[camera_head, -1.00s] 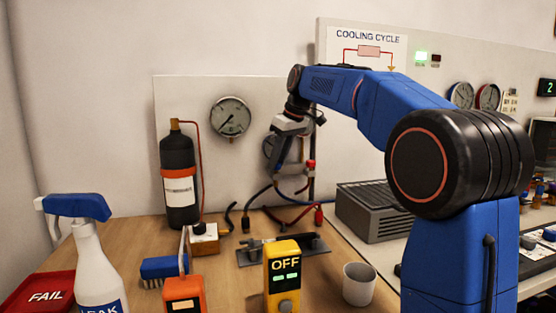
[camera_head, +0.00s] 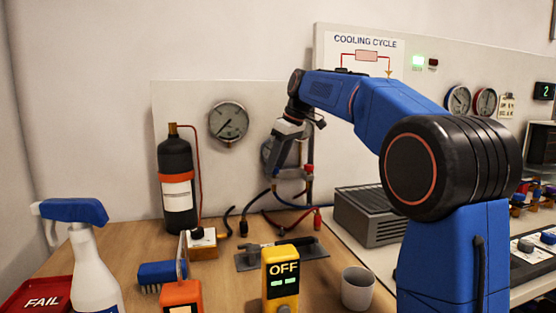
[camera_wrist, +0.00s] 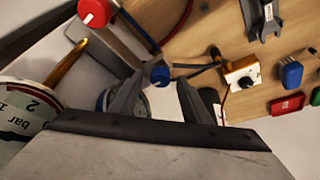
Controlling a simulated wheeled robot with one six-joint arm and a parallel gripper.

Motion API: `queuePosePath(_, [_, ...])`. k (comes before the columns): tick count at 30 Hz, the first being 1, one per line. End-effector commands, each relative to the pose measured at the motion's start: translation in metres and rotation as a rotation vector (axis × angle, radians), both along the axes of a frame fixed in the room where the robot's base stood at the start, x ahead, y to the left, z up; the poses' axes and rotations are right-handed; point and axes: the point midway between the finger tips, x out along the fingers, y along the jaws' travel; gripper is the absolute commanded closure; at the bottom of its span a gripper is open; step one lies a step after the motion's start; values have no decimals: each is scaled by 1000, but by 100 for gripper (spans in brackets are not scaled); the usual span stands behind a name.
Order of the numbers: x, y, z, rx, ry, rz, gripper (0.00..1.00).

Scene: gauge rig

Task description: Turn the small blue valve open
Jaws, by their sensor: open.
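The small blue valve (camera_wrist: 160,76) shows in the wrist view as a round blue knob near the tips of my fingers. My gripper (camera_wrist: 161,84) is open, with one finger on each side of the knob in the picture. I cannot tell whether either finger touches it. In the head view my gripper (camera_head: 276,172) hangs in front of the gauge panel (camera_head: 190,100), beside the piping. The blue valve cannot be made out there. A red knob (camera_wrist: 94,12) sits farther up and left in the wrist view.
A dial gauge (camera_wrist: 25,105) is close to my gripper at the left of the wrist view. Hoses (camera_head: 270,207) run below the gripper. A black cylinder (camera_head: 175,165), a yellow meter (camera_head: 281,275), a cup (camera_head: 357,288) and a spray bottle (camera_head: 92,265) stand on the bench.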

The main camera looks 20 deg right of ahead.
Motion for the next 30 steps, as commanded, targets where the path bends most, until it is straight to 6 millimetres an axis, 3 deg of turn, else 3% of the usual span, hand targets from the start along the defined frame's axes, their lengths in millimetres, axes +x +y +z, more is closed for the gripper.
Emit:
queuePosePath(8, [-7, -8, 25, 0, -3, -1, 57])
queuePosePath(24, [-34, -37, 124, 0, -3, -1, 57])
queuePosePath(30, [-42, -45, 149, 0, -2, -2, 57])
